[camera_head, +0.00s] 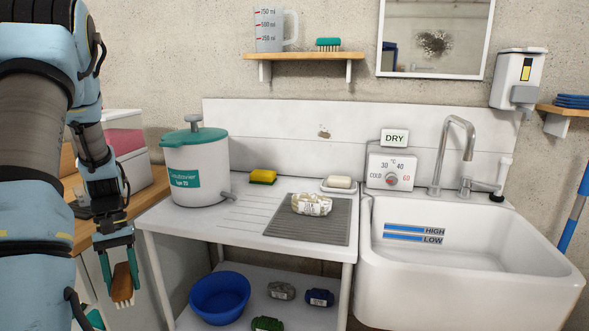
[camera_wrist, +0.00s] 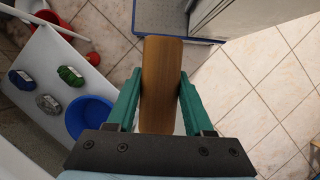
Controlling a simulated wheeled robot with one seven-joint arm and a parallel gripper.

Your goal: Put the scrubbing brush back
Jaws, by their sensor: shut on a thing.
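My gripper (camera_head: 118,272) hangs at the lower left in the head view, left of the white drainboard table. It is shut on a wooden scrubbing brush (camera_head: 123,289), held in the air between its teal fingers, with pale bristles at the lower end. In the wrist view the brush's brown wooden back (camera_wrist: 161,85) lies lengthwise between the fingers, above the tiled floor. A second, smaller brush with a green back (camera_head: 328,44) sits on the wooden wall shelf (camera_head: 290,56), beside a measuring jug (camera_head: 270,30).
The drainboard (camera_head: 185,228) holds a lidded pot (camera_head: 197,165), a yellow sponge (camera_head: 263,177), a soap dish (camera_head: 338,186) and a clear-wrapped item (camera_head: 311,204) on a grey mat. A blue bowl (camera_head: 219,297) and several packs stand below. The sink (camera_head: 470,250) is at right.

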